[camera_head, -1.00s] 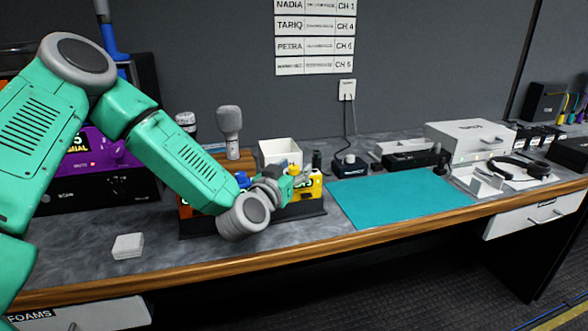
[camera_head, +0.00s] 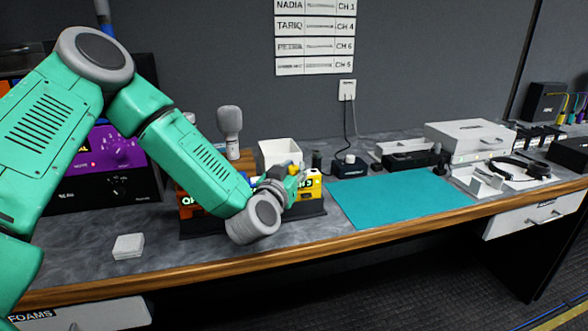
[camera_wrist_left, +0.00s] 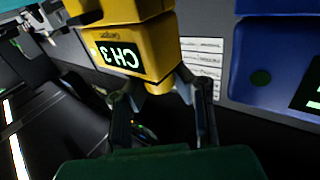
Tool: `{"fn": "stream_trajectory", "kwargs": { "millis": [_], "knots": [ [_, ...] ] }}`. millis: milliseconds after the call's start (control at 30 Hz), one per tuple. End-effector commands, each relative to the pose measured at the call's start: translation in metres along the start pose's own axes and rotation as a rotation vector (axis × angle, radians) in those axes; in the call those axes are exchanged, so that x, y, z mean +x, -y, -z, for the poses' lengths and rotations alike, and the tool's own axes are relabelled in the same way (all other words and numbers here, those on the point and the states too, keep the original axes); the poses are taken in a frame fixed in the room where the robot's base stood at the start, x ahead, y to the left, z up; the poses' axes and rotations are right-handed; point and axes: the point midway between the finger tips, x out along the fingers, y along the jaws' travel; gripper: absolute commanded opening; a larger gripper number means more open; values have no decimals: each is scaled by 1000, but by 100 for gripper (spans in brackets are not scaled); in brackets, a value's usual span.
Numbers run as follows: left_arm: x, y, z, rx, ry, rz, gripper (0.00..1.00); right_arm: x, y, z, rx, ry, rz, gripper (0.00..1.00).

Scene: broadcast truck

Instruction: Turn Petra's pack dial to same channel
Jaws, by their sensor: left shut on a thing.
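A yellow pack (camera_head: 313,182) stands at the right end of a dark rack (camera_head: 300,213) on the bench. In the left wrist view the yellow pack (camera_wrist_left: 150,38) appears upside down, with its display (camera_wrist_left: 117,58) reading CH 3. My left gripper (camera_wrist_left: 162,84) is shut on the yellow dial at the pack's end, partly hidden between the fingers. In the head view the left gripper (camera_head: 290,182) is at the pack's left side. A wall chart (camera_head: 315,38) lists Petra at CH 6. No name is legible on the pack. My right gripper is out of view.
A blue pack (camera_wrist_left: 270,65) is close beside the yellow one in the left wrist view. An orange pack (camera_head: 188,206) is partly behind my arm. A white bin (camera_head: 279,152) and grey microphone (camera_head: 229,125) stand behind. A teal mat (camera_head: 400,198) to the right is clear.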

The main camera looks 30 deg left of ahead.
Motion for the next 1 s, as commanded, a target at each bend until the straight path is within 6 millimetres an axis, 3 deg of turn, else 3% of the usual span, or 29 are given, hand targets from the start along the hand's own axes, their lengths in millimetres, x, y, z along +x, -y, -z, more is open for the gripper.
{"fn": "stream_trajectory", "kwargs": {
  "millis": [600,1000],
  "knots": [
    [0,-2,0,1,2,430,0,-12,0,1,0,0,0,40],
    [0,-2,-1,1,3,564,0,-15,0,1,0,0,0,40]
  ]
}}
